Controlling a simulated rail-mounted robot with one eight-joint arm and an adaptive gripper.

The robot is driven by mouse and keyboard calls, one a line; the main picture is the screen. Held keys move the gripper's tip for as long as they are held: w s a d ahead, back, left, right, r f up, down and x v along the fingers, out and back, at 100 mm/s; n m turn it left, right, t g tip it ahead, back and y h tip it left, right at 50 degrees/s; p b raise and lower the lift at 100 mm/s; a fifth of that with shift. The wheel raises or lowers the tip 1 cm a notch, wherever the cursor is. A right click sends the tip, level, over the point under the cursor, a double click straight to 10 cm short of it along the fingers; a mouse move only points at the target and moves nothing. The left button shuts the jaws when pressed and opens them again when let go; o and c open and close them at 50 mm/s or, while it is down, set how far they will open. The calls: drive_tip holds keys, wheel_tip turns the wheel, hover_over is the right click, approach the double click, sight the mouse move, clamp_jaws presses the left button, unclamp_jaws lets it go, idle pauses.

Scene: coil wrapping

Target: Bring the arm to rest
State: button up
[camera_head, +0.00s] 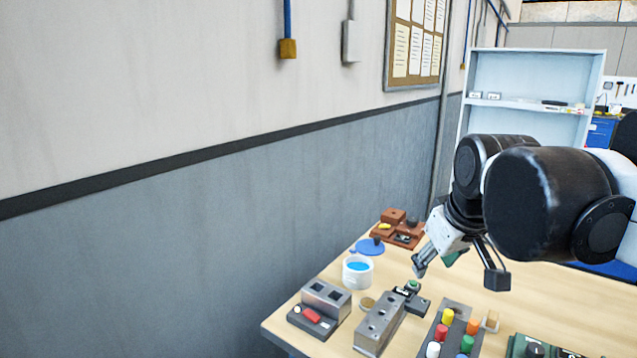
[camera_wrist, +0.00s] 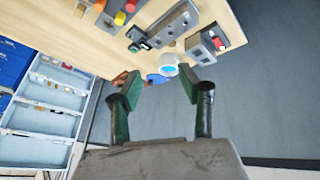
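My arm reaches in from the right in the head view, with my gripper (camera_head: 435,264) angled down above the far part of the wooden table (camera_head: 543,290). In the wrist view my gripper (camera_wrist: 161,79) shows two green-padded fingers spread apart with nothing between them. Beyond the fingertips lie a white cup with blue content (camera_head: 358,272) and a blue lid (camera_head: 369,247). The cup also shows in the wrist view (camera_wrist: 168,60). The gripper appears clear of the tabletop objects. My arm hides part of the table's right side.
A grey block with holes (camera_head: 379,323), a grey box with a red piece (camera_head: 327,297), a rack of coloured pegs (camera_head: 436,333) and a brown tray (camera_head: 388,236) stand on the table. A wall (camera_head: 230,240) runs along the left. A light-blue shelf (camera_head: 528,82) stands behind.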

drive_tip(key=s+f+m+t, duration=0.1)
drive_tip(key=s+f+m, duration=0.2)
drive_tip(key=s+f, duration=0.8)
drive_tip(key=shift+s+m, duration=0.4)
drive_tip(key=shift+s, duration=0.6)
idle(1.0)
